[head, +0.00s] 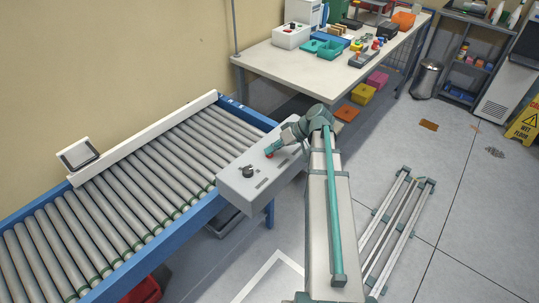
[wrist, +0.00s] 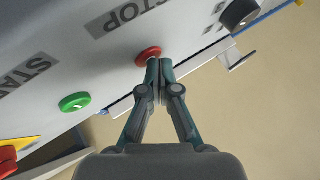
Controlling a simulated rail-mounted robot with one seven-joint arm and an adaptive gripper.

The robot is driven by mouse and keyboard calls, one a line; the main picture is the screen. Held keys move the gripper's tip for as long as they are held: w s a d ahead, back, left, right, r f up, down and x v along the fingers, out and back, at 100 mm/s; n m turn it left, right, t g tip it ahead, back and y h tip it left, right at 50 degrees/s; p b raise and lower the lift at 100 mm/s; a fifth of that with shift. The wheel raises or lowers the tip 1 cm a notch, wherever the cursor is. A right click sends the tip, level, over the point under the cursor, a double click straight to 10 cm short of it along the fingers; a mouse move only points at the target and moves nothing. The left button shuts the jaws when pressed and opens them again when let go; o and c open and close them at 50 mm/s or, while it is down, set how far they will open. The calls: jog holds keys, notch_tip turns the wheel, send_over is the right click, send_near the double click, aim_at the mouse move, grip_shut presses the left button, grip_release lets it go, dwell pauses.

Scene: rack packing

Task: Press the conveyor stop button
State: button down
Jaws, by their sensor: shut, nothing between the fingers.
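The red stop button (wrist: 148,54) sits beside the printed word STOP (wrist: 122,14) on the grey control box (head: 237,183) at the conveyor's edge. My gripper (wrist: 159,64) is shut and empty, its fingertips together at the red button's edge in the wrist view. I cannot tell whether they touch it or whether it is pressed in. In the head view my gripper (head: 272,150) reaches down to the box, with a bit of red at its tips. A green button (wrist: 74,102) lies near the word START (wrist: 25,76).
The roller conveyor (head: 150,190) runs left of the box. A black knob (head: 247,171) stands on the box; another red control (wrist: 7,160) shows at the wrist view's lower left. A worktable (head: 285,62) with bins stands behind. A frame (head: 400,225) lies on the floor.

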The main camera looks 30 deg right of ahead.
aim_at(271, 155)
jog(key=shift+r, duration=0.1)
jog(key=shift+r+p, duration=0.35)
jog(key=shift+r, duration=0.35)
jog(key=shift+r, duration=0.1)
jog(key=shift+r+p, duration=1.3)
jog(key=shift+r, duration=1.15)
